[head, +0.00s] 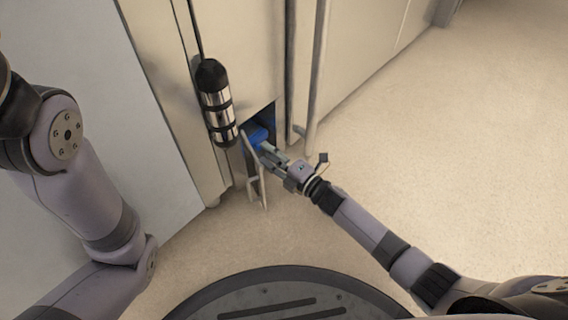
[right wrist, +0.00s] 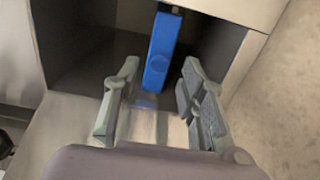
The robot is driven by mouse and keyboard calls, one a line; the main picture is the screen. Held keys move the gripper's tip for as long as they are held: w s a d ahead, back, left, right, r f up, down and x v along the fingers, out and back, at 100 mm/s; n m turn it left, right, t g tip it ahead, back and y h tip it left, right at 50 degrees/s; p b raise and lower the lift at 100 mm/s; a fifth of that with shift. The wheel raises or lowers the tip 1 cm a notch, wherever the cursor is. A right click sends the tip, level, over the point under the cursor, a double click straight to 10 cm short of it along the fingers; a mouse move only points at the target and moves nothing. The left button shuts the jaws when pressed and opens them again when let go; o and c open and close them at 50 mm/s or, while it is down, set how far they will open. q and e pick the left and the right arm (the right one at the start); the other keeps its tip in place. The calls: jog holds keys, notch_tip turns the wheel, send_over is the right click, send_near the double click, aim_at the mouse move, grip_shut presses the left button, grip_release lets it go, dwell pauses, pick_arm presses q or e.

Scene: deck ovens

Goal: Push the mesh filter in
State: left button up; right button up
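A blue block-like part (head: 257,134), which I take to be the mesh filter or its handle, sits in a dark square opening low in the oven front. In the right wrist view the blue part (right wrist: 162,48) stands upright inside the recess, ahead of and between my fingers. My right gripper (head: 267,150) is at the mouth of the opening. In the wrist view the right gripper (right wrist: 160,92) has its two fingers apart with nothing clearly held. I cannot tell whether a finger touches the blue part. My left gripper is out of view; only its arm shows.
A small pale door or flap (head: 252,170) stands open at the left of the opening. A black and silver cylinder (head: 215,100) hangs just above left. A vertical panel edge (head: 318,80) juts out at the right. The floor (head: 440,150) to the right is clear.

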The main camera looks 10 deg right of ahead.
jog(key=v, duration=0.7)
jog(key=shift+s+d, duration=0.1)
jog(key=shift+s, duration=0.05)
